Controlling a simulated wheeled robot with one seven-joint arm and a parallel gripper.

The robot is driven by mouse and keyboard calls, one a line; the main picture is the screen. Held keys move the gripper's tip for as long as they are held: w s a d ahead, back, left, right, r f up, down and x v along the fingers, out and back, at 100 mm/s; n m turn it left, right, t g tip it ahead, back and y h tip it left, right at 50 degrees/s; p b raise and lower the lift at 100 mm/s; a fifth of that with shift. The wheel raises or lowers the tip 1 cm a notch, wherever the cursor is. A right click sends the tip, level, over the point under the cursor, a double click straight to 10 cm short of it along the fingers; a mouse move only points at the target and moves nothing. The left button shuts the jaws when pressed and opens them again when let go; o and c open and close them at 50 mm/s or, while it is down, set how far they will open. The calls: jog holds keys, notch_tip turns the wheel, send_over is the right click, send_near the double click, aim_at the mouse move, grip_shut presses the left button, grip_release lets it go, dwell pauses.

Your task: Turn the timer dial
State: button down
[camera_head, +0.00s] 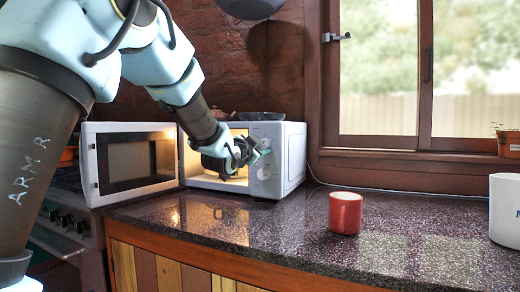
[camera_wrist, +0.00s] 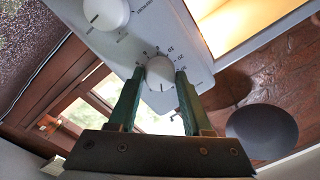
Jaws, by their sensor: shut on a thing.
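The white microwave (camera_head: 293,160) stands on the counter with its door (camera_head: 128,160) swung wide open to the left. Its control panel has two round white dials. The timer dial (camera_wrist: 160,75), ringed by printed numbers, is the upper one and sits between my fingers. My gripper (camera_wrist: 154,80) is shut on it, one green finger on each side. In the head view my gripper (camera_head: 261,151) is at the panel's upper part and mostly hides this dial. The lower dial (camera_head: 264,173) is free; it also shows in the wrist view (camera_wrist: 106,13).
The open door stands left of my forearm. A red mug (camera_head: 345,213) stands on the dark speckled counter (camera_head: 275,235), right of the microwave. A white container (camera_head: 505,212) is at the right edge. A dark round object (camera_head: 250,7) hangs above.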

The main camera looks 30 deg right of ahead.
jog(key=shift+c, duration=1.7)
grip_release()
jog(key=b+v, duration=0.2)
jog(key=v, duration=0.8)
jog(key=shift+s+a, duration=0.25)
jog(key=shift+a, duration=0.05)
